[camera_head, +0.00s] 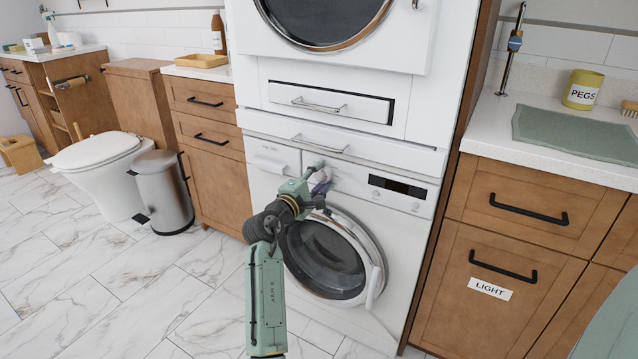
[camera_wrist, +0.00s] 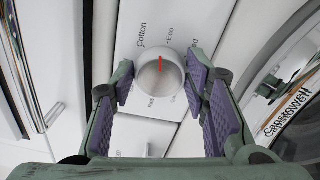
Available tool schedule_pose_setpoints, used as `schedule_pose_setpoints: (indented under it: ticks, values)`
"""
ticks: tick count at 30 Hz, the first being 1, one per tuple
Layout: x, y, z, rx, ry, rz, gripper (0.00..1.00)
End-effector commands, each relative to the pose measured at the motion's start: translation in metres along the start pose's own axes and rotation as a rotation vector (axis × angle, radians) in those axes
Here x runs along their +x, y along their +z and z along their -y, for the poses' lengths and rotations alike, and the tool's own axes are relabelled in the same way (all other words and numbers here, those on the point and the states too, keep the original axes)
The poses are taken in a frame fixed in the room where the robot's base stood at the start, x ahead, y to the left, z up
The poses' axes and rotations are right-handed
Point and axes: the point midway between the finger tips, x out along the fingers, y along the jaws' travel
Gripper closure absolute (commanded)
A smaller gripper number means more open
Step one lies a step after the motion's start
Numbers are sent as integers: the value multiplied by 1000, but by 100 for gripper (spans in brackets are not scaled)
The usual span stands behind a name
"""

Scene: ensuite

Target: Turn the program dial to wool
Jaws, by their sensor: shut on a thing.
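The white washing machine (camera_head: 408,235) stands under a second white machine in the middle of the head view. Its program dial (camera_wrist: 160,76) is a round pale knob with a red pointer line, seen in the wrist view. The pointer faces the top of the picture, between the printed words "Cotton" at upper left and "Eco" at upper right. Smaller labels below are too blurred or covered to read surely; I cannot make out "wool". My gripper (camera_wrist: 160,82) is shut on the dial, purple pads at either side. In the head view my gripper (camera_head: 319,178) hides the dial.
A dark display (camera_head: 398,186) sits right of the dial, and the detergent drawer (camera_head: 272,160) left. The round door (camera_head: 325,255) is just below my gripper. A pull-out shelf handle (camera_head: 320,145) is above.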

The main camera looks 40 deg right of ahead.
Motion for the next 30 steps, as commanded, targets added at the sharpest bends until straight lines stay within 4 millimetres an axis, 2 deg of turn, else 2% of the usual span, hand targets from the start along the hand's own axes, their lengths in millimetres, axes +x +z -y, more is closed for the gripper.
schedule_pose_setpoints:
  ticks: [30]
  values:
    - [0,-4,8,965,-1,0,86]
